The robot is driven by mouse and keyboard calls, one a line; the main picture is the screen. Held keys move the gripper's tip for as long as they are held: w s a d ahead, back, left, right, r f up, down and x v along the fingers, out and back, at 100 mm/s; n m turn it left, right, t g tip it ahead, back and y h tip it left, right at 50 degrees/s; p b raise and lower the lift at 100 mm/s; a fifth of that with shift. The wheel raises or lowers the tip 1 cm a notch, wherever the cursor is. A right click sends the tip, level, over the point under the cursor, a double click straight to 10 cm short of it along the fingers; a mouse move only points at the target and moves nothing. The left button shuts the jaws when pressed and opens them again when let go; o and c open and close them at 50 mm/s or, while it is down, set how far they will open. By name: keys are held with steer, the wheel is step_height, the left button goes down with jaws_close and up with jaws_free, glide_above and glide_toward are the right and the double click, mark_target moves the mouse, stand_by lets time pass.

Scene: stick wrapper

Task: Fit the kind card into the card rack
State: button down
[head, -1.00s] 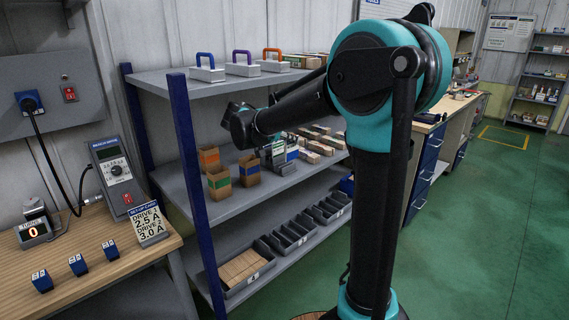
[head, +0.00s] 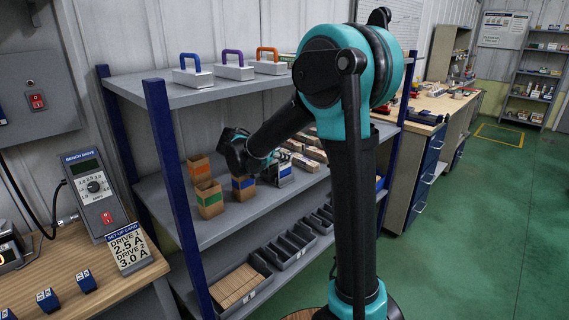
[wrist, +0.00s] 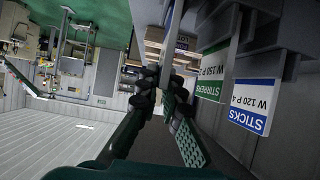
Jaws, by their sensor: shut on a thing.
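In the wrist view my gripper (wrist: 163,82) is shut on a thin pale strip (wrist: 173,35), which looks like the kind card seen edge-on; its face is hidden. Close to its right are a green-marked STIRRERS card (wrist: 210,72) and a blue-marked STICKS card (wrist: 250,106), standing at the grey card rack (wrist: 240,35). In the head view my gripper (head: 264,162) is above the middle shelf, just left of the small rack (head: 285,178) with its cards. The held card is too small to make out there, and I cannot tell whether it touches the rack.
Open cardboard boxes (head: 209,199) stand left of the rack on the middle shelf. Wrapped stacks (head: 305,160) lie behind and right. Handled cases (head: 233,70) stand on the top shelf above. A blue post (head: 170,190) rises at the shelf's left front. Grey bins (head: 290,246) fill the lower shelf.

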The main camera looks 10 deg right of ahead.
mark_target(285, 166)
steer(key=shift+f, duration=1.05)
steer(key=c, duration=1.7)
jaws_free()
